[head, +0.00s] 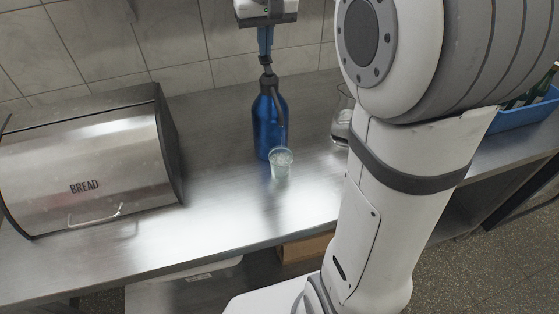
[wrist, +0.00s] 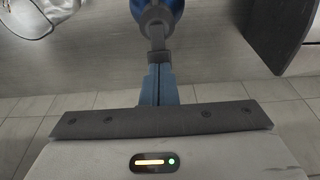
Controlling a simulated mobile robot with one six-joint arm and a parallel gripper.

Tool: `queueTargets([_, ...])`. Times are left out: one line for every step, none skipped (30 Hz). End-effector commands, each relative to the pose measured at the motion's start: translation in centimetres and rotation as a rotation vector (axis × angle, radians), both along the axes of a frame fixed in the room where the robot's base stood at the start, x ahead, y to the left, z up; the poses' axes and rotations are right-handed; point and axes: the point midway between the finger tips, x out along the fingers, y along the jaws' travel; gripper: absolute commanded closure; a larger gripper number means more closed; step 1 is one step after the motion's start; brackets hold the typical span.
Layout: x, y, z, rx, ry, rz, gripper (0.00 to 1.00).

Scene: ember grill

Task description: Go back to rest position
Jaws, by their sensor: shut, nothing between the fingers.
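My gripper (head: 265,56) points down at the back of the steel counter, with its blue-grey fingers shut. Its fingertips are just above the dark cap of a blue bottle (head: 267,125), and I cannot tell whether they touch it. In the wrist view the shut fingers (wrist: 158,70) line up with the cap, and part of the blue bottle (wrist: 150,6) shows at the top edge. The bottle stands upright on the counter.
A clear glass (head: 281,164) stands right in front of the bottle. A steel bread box (head: 85,165) is on the left. A glass vessel (head: 341,125) stands to the right, partly behind my arm. A blue crate (head: 525,115) with bottles is at far right. The tiled wall is close behind.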

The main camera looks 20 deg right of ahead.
Motion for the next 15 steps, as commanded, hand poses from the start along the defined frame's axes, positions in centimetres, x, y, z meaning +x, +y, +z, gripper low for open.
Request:
queueTargets([0.0,0.0,1.5,0.0,-0.001,0.0,1.0])
queueTargets([0.0,0.0,2.0,0.0,-0.001,0.0,1.0])
queueTargets([0.0,0.0,2.5,0.0,-0.001,0.0,1.0])
queueTargets([0.0,0.0,2.9,0.0,-0.001,0.0,1.0])
queueTargets([0.0,0.0,3.2,0.0,-0.001,0.0,1.0])
queueTargets([0.0,0.0,3.4,0.0,-0.001,0.0,1.0])
queueTargets([0.0,0.0,3.4,0.0,-0.001,0.0,1.0])
queueTargets([0.0,0.0,3.4,0.0,-0.001,0.0,1.0])
queueTargets([0.0,0.0,3.4,0.0,-0.002,0.0,1.0])
queueTargets([0.0,0.0,3.3,0.0,-0.002,0.0,1.0])
queueTargets([0.0,0.0,3.2,0.0,-0.002,0.0,1.0])
queueTargets([0.0,0.0,3.2,0.0,-0.002,0.0,1.0])
queueTargets([0.0,0.0,3.2,0.0,-0.002,0.0,1.0])
queueTargets([0.0,0.0,3.2,0.0,-0.002,0.0,1.0])
queueTargets([0.0,0.0,3.2,0.0,-0.003,0.0,1.0])
